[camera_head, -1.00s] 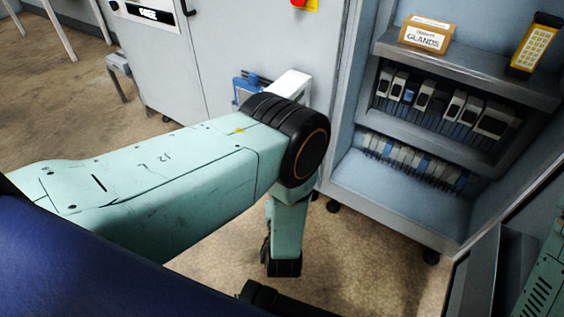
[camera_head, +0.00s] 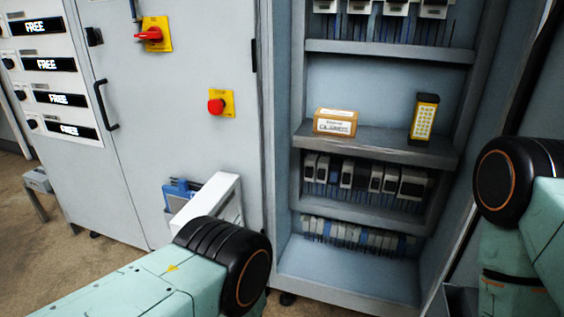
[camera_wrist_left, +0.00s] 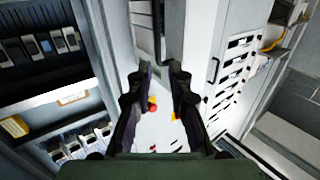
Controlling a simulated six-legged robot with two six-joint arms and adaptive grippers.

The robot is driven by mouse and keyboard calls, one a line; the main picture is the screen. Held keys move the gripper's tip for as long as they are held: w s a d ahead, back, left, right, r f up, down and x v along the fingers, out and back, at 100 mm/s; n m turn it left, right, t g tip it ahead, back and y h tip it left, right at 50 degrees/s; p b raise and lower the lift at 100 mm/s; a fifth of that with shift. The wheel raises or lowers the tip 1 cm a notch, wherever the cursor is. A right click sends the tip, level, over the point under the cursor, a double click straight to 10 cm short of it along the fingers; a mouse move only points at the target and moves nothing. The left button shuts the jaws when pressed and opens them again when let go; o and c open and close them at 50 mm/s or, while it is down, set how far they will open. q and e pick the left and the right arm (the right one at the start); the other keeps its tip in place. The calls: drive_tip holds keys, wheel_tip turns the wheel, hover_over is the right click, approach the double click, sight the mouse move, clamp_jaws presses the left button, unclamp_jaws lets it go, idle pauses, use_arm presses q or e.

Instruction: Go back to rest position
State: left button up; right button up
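My left gripper (camera_wrist_left: 160,70) shows in the left wrist view. Its two dark fingers stand apart with a gap between the tips, and nothing is held between them. The fingers point toward the grey cabinet fronts, apart from them as far as I can tell. In the head view only the upper links and black joints of my two arms show, one at the bottom left and one at the right edge. Neither gripper is visible there.
An open cabinet holds a cardboard box (camera_head: 335,122) and a yellow-black device (camera_head: 424,118) on its middle shelf (camera_head: 380,146). Several breakers line other shelves. Left are a closed cabinet door (camera_head: 170,90), a red button (camera_head: 216,106), a red rotary switch (camera_head: 149,34) and a white holder (camera_head: 212,197).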

use_arm(q)
drive_tip(key=s+a+f+m+g+h+p, duration=0.2)
drive_tip(key=s+a+f+g+h+p, duration=0.15)
drive_tip(key=s+a+g, duration=0.55)
drive_tip(key=s+d+r+g+h, duration=0.1)
drive_tip(key=s+d+g, duration=0.1)
drive_tip(key=s, duration=0.8)
drive_tip(key=s+d+r+m+g+h, duration=0.1)
drive_tip(key=s+g, duration=0.4)
drive_tip(key=s, duration=0.5)
drive_tip(key=shift+s+d+r+m+h+p, duration=0.3)
drive_tip(key=shift+s+d+r+h+p, duration=0.1)
drive_tip(key=shift+r+h, duration=0.25)
